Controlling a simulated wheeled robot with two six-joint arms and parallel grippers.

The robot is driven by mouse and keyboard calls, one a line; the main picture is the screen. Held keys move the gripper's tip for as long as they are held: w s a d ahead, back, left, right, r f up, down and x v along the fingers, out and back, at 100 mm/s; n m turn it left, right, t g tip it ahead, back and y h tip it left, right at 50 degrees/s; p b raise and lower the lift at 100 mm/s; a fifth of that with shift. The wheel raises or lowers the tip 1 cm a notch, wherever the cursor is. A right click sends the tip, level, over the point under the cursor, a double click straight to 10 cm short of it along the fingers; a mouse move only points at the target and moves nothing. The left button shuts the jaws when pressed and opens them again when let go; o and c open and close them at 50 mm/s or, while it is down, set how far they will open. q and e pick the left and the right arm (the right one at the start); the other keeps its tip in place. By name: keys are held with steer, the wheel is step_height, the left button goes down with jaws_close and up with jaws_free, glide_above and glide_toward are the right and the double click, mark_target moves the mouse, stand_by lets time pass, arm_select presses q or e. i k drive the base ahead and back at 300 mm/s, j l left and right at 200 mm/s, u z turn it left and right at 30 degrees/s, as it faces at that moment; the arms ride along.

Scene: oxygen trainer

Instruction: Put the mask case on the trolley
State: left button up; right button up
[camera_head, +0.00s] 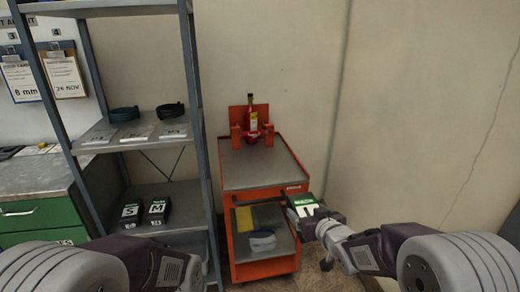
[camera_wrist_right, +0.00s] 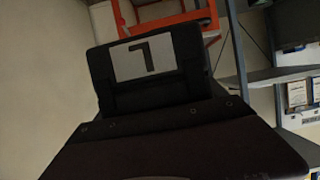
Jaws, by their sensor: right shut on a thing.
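The mask case (camera_head: 303,203) is a dark box with a green and white label. My right gripper (camera_head: 322,222) is shut on it, at the right front side of the trolley. In the right wrist view the case (camera_wrist_right: 158,96) shows a large letter on a pale label, with the orange trolley frame (camera_wrist_right: 185,22) behind it. The trolley (camera_head: 252,170) is orange-red with a bare grey top. In the head view the case overlaps the trolley's right front post. I cannot tell whether they touch. My left arm shows at the lower left, but its gripper does not.
The lower shelf holds a yellow item (camera_head: 244,218) and a grey-blue bundle (camera_head: 262,240). A grey rack (camera_head: 203,150) stands left, with two dark cases marked S (camera_head: 131,211) and M (camera_head: 157,208).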

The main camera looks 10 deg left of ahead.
mark_target(262, 171)
steer(key=i+j, duration=0.2)
steer(key=i, duration=0.15)
steer(key=i+j, duration=0.15)
steer(key=i, duration=0.25)
steer(key=i+j, duration=0.2)
steer(key=i, duration=0.15)
